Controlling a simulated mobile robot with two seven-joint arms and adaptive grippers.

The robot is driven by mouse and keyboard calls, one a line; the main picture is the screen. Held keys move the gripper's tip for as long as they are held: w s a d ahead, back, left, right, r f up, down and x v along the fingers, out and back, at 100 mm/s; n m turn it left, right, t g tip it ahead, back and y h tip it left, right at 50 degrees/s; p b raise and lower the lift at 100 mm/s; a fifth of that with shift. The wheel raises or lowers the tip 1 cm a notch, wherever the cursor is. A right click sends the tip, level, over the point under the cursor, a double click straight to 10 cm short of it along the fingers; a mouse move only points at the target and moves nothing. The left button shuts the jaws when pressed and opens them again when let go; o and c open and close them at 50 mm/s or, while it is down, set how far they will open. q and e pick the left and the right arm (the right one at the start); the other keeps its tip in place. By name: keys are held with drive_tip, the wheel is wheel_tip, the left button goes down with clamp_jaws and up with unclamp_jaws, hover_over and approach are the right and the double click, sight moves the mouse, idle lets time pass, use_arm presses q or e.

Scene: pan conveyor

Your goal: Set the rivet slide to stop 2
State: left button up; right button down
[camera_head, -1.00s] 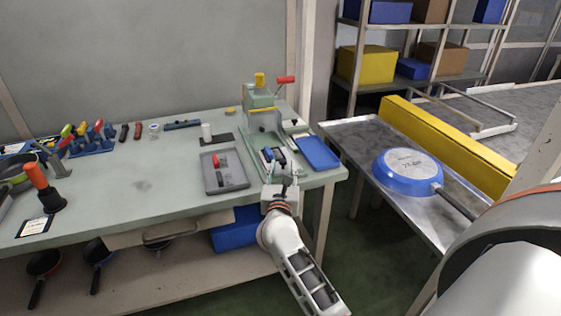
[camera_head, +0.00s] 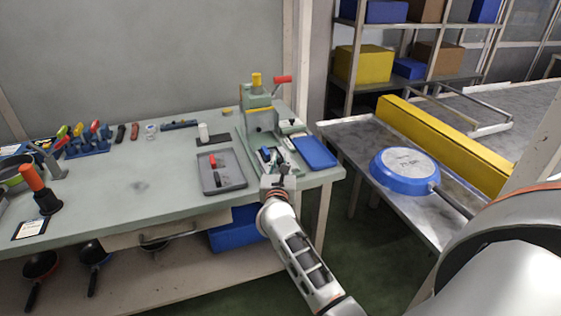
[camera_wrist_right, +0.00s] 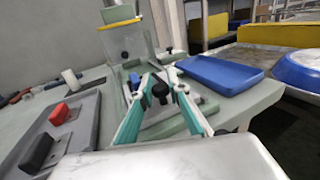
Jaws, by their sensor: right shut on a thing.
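The rivet press (camera_head: 262,115) stands at the right end of the workbench, a green fixture with a yellow top and a red-handled lever. Its slide area is on the low base in front of the column, partly hidden by my right gripper. My right gripper (camera_head: 272,160) is over this base. In the right wrist view its two green-sided fingers close around a small black knob (camera_wrist_right: 160,90), which appears to be the slide's knob. Stop marks cannot be read, so I cannot tell which stop the slide is at. My left gripper is not in view.
A grey tray (camera_head: 207,187) with red and black pieces lies left of the press. A blue tray (camera_head: 315,152) is close on its right. A blue pan (camera_head: 404,168) lies upside down on the metal conveyor beside a yellow rail (camera_head: 450,145).

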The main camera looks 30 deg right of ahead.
drive_tip(key=w, duration=0.1)
drive_tip(key=w+b, duration=0.1)
drive_tip(key=w, duration=0.1)
drive_tip(key=shift+w+d+f, duration=0.15)
drive_tip(key=shift+w+d, duration=0.05)
drive_tip(key=shift+d, duration=0.2)
drive_tip(key=shift+w+d, duration=0.1)
drive_tip(key=shift+w, duration=0.2)
drive_tip(key=c, duration=1.9)
unclamp_jaws()
drive_tip(key=shift+s, duration=0.1)
drive_tip(key=v, duration=1.2)
